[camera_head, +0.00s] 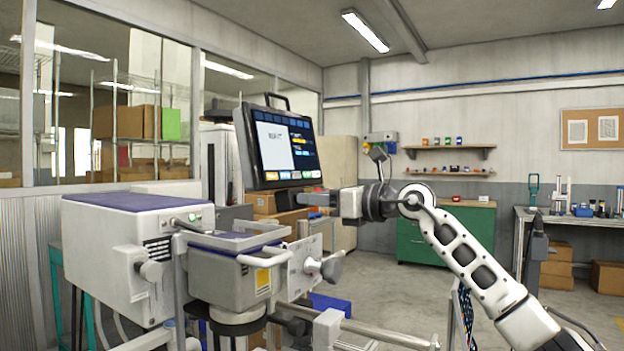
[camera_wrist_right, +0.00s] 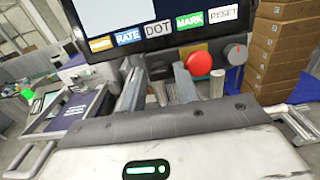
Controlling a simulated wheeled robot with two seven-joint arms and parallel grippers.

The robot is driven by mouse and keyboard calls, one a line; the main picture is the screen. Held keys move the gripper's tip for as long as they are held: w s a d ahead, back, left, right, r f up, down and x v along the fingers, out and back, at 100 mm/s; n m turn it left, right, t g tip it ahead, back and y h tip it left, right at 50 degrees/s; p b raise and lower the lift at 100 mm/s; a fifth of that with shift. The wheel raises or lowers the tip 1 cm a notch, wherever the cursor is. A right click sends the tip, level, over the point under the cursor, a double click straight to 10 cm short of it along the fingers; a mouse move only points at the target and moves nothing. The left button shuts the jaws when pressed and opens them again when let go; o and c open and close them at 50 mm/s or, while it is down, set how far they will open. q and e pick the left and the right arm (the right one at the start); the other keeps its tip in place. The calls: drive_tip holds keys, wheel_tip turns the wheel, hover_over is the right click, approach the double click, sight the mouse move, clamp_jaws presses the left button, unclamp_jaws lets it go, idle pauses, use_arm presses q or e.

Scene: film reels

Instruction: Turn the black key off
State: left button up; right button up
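I cannot tell whether that knob is the key. In the head view the screen unit (camera_head: 284,146) stands left of my right gripper (camera_head: 308,199), which points left just below the screen. My left gripper is not in view.
A grey machine with a blue top (camera_head: 130,203) and a handled metal box (camera_head: 235,272) stand at the left. Cardboard boxes (camera_wrist_right: 280,45) are stacked right of the screen. A green cabinet (camera_head: 440,234) stands behind.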

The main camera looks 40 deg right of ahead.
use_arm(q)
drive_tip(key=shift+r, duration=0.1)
use_arm(e)
drive_tip(key=shift+w+a, duration=0.2)
drive_tip(key=shift+w, duration=0.35)
clamp_jaws()
